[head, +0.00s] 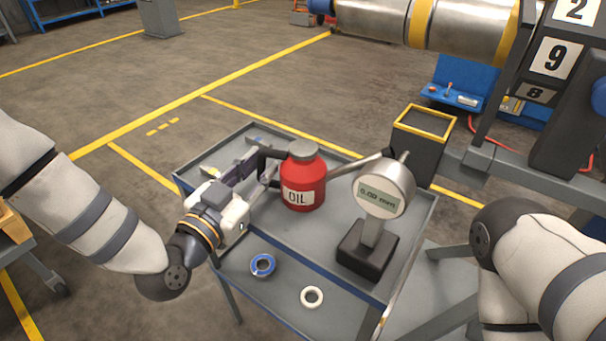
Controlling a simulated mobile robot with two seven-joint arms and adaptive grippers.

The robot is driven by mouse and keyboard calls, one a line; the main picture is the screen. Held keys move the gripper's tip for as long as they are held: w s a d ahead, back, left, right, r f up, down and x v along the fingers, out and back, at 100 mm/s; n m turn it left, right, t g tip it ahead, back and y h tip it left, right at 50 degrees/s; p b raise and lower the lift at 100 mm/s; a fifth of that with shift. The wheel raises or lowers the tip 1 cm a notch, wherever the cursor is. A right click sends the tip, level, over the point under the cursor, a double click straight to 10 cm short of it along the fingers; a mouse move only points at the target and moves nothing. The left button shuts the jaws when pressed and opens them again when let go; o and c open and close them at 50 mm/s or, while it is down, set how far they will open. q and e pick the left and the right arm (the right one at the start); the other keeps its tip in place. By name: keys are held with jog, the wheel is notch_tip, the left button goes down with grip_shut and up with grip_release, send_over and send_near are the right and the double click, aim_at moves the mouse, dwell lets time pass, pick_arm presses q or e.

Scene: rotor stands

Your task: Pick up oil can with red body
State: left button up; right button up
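The oil can (304,185) with a red body, a grey cap and an "OIL" label stands upright on the top of a grey cart (225,261). Its thin grey spout points right, passing behind the gauge. My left gripper (266,168) is at the left side of the can, with its dark finger parts very close to the body. Whether it touches or grips the can is unclear, as dark parts overlap there. My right arm shows at the lower right, but its gripper is out of view.
A dial gauge (382,191) on a black base (367,249) stands right of the can. A blue ring (263,265) and a white ring (312,297) lie toward the front. Small items lie behind my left gripper. A yellow-rimmed dark bin (418,157) stands beyond the cart.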

pick_arm(q)
jog(key=shift+w+d, duration=0.35)
jog(key=shift+w, duration=0.25)
grip_shut()
